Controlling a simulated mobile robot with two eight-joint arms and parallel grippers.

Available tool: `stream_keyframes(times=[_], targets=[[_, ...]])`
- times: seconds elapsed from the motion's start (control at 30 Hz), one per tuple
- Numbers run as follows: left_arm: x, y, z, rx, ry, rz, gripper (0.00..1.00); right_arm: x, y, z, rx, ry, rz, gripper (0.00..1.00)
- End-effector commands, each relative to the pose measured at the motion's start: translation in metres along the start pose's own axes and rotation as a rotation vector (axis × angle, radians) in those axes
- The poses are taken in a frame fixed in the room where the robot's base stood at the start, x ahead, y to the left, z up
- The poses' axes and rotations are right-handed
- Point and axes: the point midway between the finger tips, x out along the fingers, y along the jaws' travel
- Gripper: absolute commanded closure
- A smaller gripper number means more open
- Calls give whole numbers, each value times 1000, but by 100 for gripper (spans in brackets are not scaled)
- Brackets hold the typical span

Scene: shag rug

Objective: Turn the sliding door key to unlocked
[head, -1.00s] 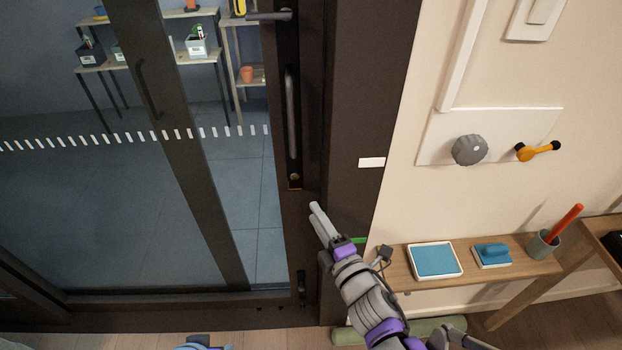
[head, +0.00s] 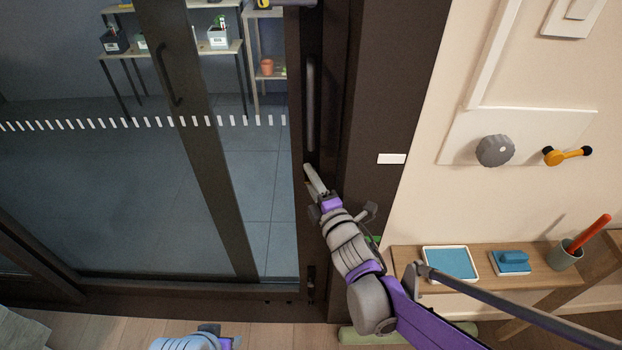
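The sliding door (head: 215,190) is a dark-framed glass door with a long vertical pull handle (head: 311,105) on its edge stile. The key and its lock are not visible now; my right gripper covers the spot below the handle where a small brass lock showed earlier. My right gripper (head: 311,176) has its grey fingertips at the door stile, just below the handle. Its fingers overlap in this view, so I cannot tell whether they are open or shut, or whether they touch the key. Part of my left arm shows at the bottom edge; its fingers are not visible.
The dark door jamb (head: 395,90) stands right of the stile. On the wall are a grey knob (head: 495,150) and an orange lever (head: 566,156). A wooden shelf (head: 405,265) below holds a blue-and-white tray (head: 450,263), a blue block (head: 513,261) and a cup (head: 566,255).

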Motion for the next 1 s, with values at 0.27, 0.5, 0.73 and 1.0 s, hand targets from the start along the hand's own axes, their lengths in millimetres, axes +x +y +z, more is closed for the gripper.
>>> stream_keyframes(times=[0.27, 0.5, 0.73, 1.0], targets=[[0, 0, 0, 0, 0, 0, 50, 0, 0, 0, 0, 0, 0, 75], [0, 0, 0, 0, 0, 0, 50, 0, 0, 0, 0, 0, 0, 100], [0, 0, 0, 0, 0, 0, 50, 0, 0, 0, 8, 0, 3, 100], [0, 0, 0, 0, 0, 0, 50, 0, 0, 0, 48, 0, 20, 100]])
